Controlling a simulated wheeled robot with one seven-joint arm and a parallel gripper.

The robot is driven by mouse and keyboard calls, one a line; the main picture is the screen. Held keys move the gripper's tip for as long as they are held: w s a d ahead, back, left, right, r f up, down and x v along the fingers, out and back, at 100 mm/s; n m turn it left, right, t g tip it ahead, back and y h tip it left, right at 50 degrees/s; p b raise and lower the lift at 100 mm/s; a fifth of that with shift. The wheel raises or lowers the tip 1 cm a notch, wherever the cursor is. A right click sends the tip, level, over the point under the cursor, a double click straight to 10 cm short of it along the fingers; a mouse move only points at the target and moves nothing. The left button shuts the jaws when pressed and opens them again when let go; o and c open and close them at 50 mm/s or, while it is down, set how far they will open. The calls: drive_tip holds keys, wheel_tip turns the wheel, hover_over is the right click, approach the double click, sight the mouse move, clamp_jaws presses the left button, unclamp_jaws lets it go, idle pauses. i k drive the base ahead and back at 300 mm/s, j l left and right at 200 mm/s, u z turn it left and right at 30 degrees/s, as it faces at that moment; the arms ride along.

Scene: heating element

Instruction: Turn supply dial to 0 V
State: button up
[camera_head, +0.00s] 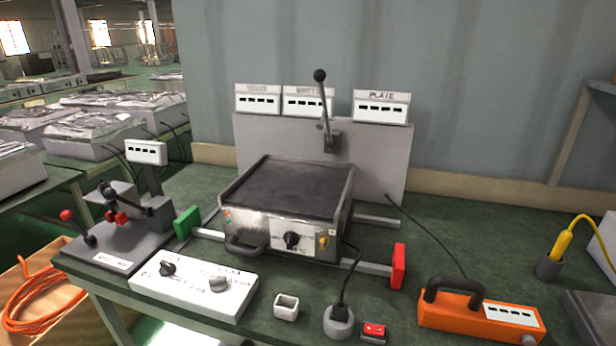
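A white control box (193,285) lies at the front edge of the bench, with a black knob (167,268) on its left and a grey knob (218,284) on its right. Its printed labels are too small to read. The heating plate unit (293,188) stands behind it, with a black dial (291,240) and a yellow knob (323,241) on its front. I cannot tell from the lettering which of these is the supply dial or what voltage it is set to. My gripper is not in this view.
A lever (323,110) rises before a grey panel (386,160) topped by displays showing dashes, one marked PLATE (381,106). An orange handled box (480,316), a red block (398,266) and a grey clamp stand (120,235) flank the plate. A small white square cup (286,307) stands in front.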

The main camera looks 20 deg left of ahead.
sight(167, 270)
drive_tip(key=u, duration=1.3)
